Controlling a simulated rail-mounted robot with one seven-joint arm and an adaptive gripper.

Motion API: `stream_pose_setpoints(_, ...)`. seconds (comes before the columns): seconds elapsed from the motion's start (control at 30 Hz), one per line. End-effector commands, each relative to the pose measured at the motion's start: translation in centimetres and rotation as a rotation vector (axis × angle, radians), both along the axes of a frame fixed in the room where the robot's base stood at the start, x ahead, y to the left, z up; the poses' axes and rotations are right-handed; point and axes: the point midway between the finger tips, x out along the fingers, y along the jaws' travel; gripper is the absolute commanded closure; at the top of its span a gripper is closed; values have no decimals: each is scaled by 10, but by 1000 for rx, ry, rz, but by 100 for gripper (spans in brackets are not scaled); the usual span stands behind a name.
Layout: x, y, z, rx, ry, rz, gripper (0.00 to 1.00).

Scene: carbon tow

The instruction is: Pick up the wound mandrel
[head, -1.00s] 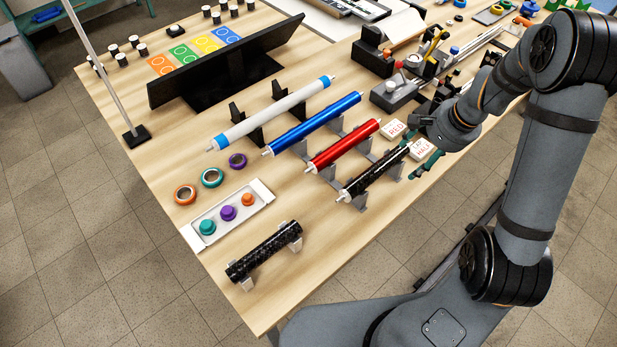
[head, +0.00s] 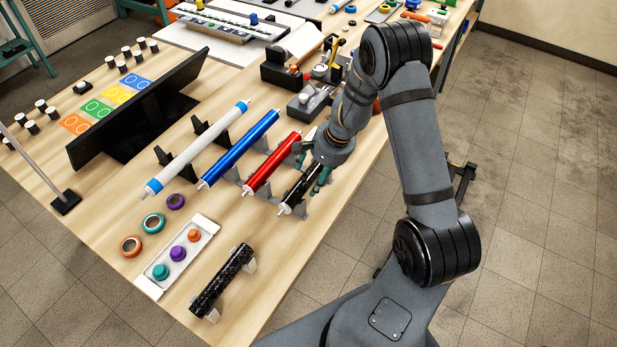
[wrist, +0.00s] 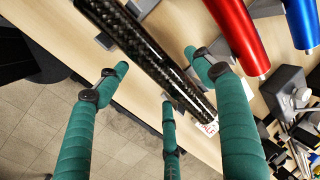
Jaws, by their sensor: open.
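The wound mandrel, a glossy black carbon-patterned tube (head: 297,190), lies in its grey supports at the front of a row of rollers. My gripper (head: 320,172) is at its far half in the head view, with teal fingers, and the arm hides that end. In the wrist view the mandrel (wrist: 142,48) runs diagonally between the open fingers of my gripper (wrist: 160,75). Two fingertips are on its left side and one is on its right. I cannot tell whether any finger touches it.
A red roller (head: 270,165) lies close beside the mandrel, with a blue roller (head: 238,150) and a white roller (head: 195,150) beyond. Another black tube (head: 222,282) rests on a separate stand at the front. Clamp equipment (head: 312,100) stands behind.

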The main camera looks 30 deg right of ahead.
Motion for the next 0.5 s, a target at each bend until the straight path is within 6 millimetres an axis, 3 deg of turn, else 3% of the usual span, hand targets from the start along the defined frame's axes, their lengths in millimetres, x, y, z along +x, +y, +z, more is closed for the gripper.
stream_pose_setpoints(0.33,2,1,-8,-1,0,0,32)
stream_pose_setpoints(0.5,2,1,-8,-1,0,0,42)
